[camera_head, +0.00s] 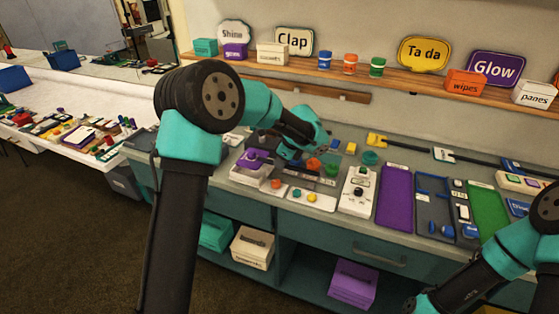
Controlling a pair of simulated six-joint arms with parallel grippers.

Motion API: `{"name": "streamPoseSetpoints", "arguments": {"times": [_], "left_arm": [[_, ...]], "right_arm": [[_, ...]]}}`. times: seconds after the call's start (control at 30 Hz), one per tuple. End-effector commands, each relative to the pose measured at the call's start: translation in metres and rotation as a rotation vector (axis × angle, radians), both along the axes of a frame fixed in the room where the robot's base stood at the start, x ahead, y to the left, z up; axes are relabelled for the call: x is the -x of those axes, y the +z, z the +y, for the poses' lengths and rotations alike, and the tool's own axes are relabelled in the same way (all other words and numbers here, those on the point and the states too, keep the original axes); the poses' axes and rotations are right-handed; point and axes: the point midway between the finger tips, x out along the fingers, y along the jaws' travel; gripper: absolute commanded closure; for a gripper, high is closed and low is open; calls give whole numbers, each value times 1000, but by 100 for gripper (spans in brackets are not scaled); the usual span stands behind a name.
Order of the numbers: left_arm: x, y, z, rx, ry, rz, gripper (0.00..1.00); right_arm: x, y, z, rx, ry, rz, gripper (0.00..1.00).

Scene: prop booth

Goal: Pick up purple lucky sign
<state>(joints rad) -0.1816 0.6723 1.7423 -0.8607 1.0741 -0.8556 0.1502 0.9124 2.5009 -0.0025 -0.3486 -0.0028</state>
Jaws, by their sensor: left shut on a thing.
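No sign reading "Lucky" can be made out. A purple sign (494,68) on the wall shelf at the right reads "Glow". A small purple object (254,158) sits at the left part of the counter, just left of my left gripper. My left gripper (292,152) is low over the counter, beside several small coloured parts. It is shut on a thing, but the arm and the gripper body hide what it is.
The wall shelf (400,81) holds signs, small boxes and jars. The counter carries a white control box (357,191), a purple panel (395,197) and a green panel (488,209). Open shelves below hold boxes, including a purple one (353,284). A cluttered white table (75,98) stands at the left.

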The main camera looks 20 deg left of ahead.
Motion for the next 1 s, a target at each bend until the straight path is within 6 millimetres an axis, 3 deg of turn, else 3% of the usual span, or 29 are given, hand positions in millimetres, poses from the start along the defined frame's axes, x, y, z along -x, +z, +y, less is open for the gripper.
{"name": "streamPoseSetpoints", "arguments": {"times": [0.27, 0.7, 1.0], "left_arm": [[37, 0, -30, -1, -5, 1, 100], [118, 0, -92, -1, -4, 0, 100], [136, 0, -105, 0, 0, 0, 100]], "right_arm": [[0, 0, 0, 0, 0, 0, 57], [0, 0, 0, 0, 0, 0, 57], [0, 0, 0, 0, 0, 0, 57]]}}
